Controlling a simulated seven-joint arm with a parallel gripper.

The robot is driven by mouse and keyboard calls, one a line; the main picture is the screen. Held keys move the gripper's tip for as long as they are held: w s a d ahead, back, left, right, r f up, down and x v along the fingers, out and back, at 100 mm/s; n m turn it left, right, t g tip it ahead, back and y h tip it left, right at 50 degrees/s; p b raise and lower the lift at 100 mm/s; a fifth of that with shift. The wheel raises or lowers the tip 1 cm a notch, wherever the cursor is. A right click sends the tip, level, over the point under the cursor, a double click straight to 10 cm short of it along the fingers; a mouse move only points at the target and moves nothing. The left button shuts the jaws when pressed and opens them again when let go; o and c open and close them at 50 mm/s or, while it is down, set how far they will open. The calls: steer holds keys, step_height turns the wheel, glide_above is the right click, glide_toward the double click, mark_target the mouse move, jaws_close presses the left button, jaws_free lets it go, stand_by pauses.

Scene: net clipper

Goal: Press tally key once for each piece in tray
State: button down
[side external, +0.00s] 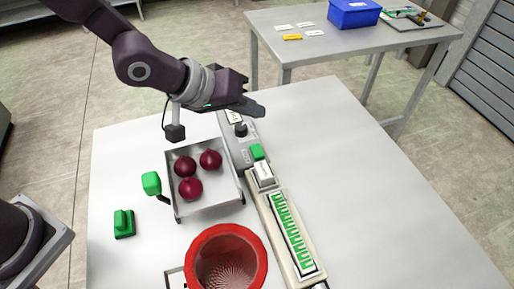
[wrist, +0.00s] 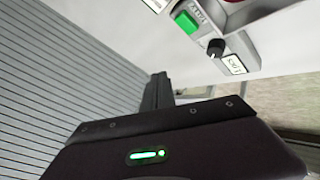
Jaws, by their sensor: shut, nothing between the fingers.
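A shallow metal tray (side external: 208,207) on the white table holds three dark red onion-like pieces, at the back left (side external: 185,166), back right (side external: 210,159) and front (side external: 190,188). A grey panel (side external: 229,147) stands right of the tray. In the wrist view, a green key (wrist: 187,22) sits beside a label that seems to read TALLY, near a black knob (wrist: 216,47). The knob also shows in the side view (side external: 240,130), with a green block (side external: 257,151) close by, apparently that key. My gripper (side external: 256,109) is shut and empty, above the panel's far end, apart from the key.
A long clipper-like device (side external: 285,235) with green strips extends forward from the panel. A red funnel (side external: 225,260) stands in front of the tray. A green-headed handle (side external: 151,183) and a green block (side external: 123,224) are left. The table's right side is clear. A blue bin (side external: 352,14) sits on another table.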

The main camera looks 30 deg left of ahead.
glide_toward(258, 149)
steer(key=shift+w+d+f, duration=0.45)
steer(key=shift+w+d, duration=0.1)
steer(key=shift+w, duration=0.25)
steer(key=shift+w+d+f, duration=0.4)
steer(key=shift+w+d, duration=0.15)
steer(key=shift+w, duration=0.25)
steer(key=shift+w+d+f, duration=0.45)
steer(key=shift+w+d, duration=0.1)
steer(key=shift+w, duration=0.25)
steer(key=shift+f, duration=0.45)
steer(key=shift+s+a+f, duration=0.25)
steer(key=shift+a+f, duration=0.05)
steer(key=shift+f, duration=0.4)
stand_by(1.2)
steer(key=shift+a+r, duration=0.1)
steer(key=shift+a, duration=0.1)
stand_by(0.3)
steer(key=shift+w+d+r, duration=0.15)
steer(key=shift+r, duration=2.15)
steer(key=shift+d+r, duration=0.1)
steer(key=shift+r, duration=0.3)
